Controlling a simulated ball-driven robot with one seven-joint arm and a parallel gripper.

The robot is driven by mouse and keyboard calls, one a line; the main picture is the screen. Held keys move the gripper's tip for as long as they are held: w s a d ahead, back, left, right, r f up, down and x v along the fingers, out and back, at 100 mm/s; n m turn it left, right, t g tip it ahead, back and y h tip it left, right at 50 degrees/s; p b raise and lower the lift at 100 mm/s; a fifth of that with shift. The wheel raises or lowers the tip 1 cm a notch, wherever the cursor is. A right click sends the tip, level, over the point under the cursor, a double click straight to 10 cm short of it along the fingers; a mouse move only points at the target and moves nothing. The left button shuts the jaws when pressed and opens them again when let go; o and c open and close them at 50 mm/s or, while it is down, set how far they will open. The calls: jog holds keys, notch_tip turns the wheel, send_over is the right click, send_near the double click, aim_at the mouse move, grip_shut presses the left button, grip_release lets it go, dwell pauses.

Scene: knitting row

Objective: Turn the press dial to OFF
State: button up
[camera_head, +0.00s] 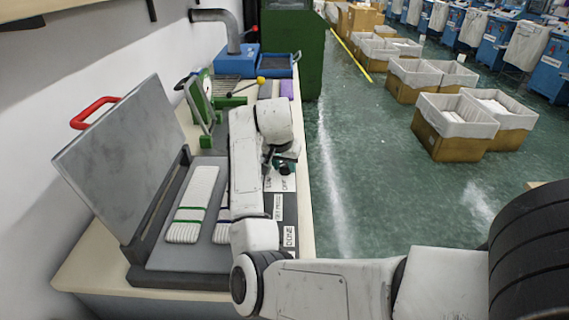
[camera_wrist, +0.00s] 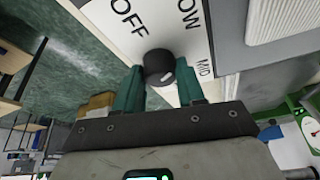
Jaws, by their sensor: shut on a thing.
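The press dial (camera_wrist: 159,64) is a small black knob on a white label plate in the wrist view. The plate (camera_wrist: 128,42) reads OFF, LOW and MID around it. A short white mark shows on the knob's lower right, pointing away from OFF; which label it meets I cannot tell. My gripper (camera_wrist: 160,82) is shut on the dial, one teal finger on each side. In the head view my gripper (camera_head: 284,160) is at the bench's right side, and my arm hides the dial. The press (camera_head: 120,150) stands open, its grey lid raised with a red handle.
White folded knits (camera_head: 193,200) with green and blue bands lie on the press bed. Labels, including DONE (camera_head: 289,237), line the bench's right edge. A green-framed device (camera_head: 200,105) and a blue tray (camera_head: 274,66) stand farther back. Cartons stand on the open floor to the right.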

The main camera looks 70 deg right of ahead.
jog(key=shift+r, duration=0.15)
jog(key=n+p, duration=0.1)
jog(key=p, duration=0.1)
jog(key=n+t+p, duration=0.1)
jog(key=p, duration=0.1)
jog(key=shift+s+r+n, duration=0.15)
jog(key=shift+r+n, duration=0.1)
jog(key=shift+n, duration=0.05)
jog(key=n+t+y+p, duration=0.1)
jog(key=n+p, duration=0.2)
jog(key=p, duration=0.2)
jog(key=shift+d+n, duration=0.1)
jog(key=shift+n, duration=0.3)
jog(key=n+t+y+p, duration=0.1)
jog(key=n+p, duration=0.2)
jog(key=shift+s+f+p, duration=0.1)
jog(key=shift+f+p, duration=0.05)
jog(key=shift+p, duration=0.25)
jog(key=shift+d+f+n+t+y+p, duration=0.15)
jog(key=shift+n+t+y+p, duration=0.15)
jog(key=shift+n+p, duration=0.7)
jog(key=shift+n, duration=0.3)
jog(key=o, duration=1)
